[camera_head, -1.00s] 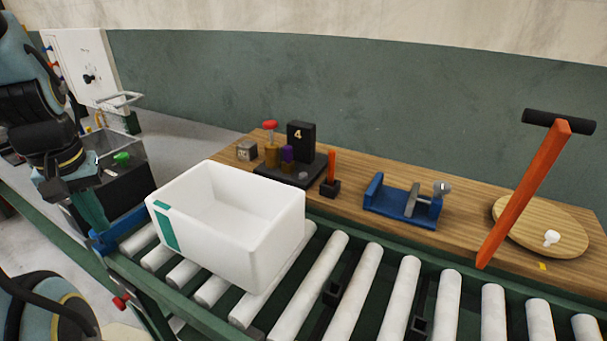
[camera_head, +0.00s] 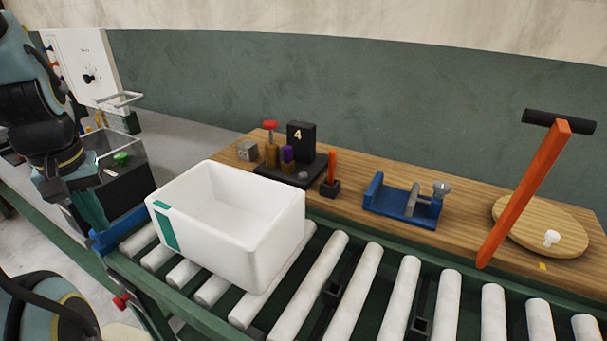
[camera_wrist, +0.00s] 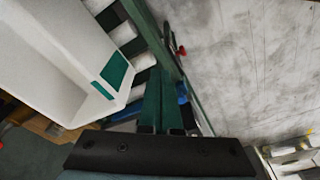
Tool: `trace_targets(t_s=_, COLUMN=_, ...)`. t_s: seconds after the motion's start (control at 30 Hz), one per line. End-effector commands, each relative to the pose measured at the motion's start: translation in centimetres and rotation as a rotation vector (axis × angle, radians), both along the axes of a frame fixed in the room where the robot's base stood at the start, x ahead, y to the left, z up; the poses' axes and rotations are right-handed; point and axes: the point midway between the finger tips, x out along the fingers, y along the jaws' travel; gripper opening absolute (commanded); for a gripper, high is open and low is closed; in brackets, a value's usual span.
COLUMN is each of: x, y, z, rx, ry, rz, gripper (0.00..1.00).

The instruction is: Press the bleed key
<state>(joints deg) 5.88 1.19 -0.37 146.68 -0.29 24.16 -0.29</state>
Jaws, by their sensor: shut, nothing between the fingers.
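I cannot tell for sure which part is the bleed key. One small press unit (camera_head: 262,172) on the wooden bench has a black block marked 4, a red-topped brass post (camera_head: 270,145), a purple piece (camera_head: 287,154) and a grey round button (camera_head: 303,175). A green button (camera_head: 122,158) sits on a dark box (camera_head: 128,190) at the left. My gripper (camera_head: 98,228) points down near the blue end piece of the conveyor, left of the white bin. In the wrist view my gripper (camera_wrist: 163,72) has its green fingers together and empty.
The white bin (camera_head: 270,235) stands on the conveyor rollers (camera_head: 375,290), between my gripper and the bench. An orange T-handle (camera_head: 525,195), a blue fixture (camera_head: 400,203) and an orange upright lever (camera_head: 332,168) are on or by the bench. Rollers right of the bin are clear.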

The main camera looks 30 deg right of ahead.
Motion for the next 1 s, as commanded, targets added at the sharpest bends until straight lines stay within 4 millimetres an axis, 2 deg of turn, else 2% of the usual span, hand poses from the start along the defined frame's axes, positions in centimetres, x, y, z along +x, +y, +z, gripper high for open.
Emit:
trace_targets(t_s=0.57, x=0.0, y=0.0, z=0.0, rx=0.000, ry=0.000, rz=-0.001, gripper=0.00)
trace_targets(t_s=0.67, x=0.5, y=-0.5, z=-0.1, rx=0.001, ry=-0.010, rz=-0.028, gripper=0.00)
trace_targets(t_s=0.77, x=2.0, y=-2.0, z=-0.3, rx=0.003, ry=-0.042, rz=-0.109, gripper=0.00)
trace_targets(t_s=0.87, x=4.3, y=-4.9, z=-0.5, rx=0.005, ry=-0.097, rz=-0.246, gripper=0.00)
trace_targets(t_s=1.0, x=7.7, y=-10.5, z=-0.7, rx=0.009, ry=-0.196, rz=-0.482, gripper=0.00)
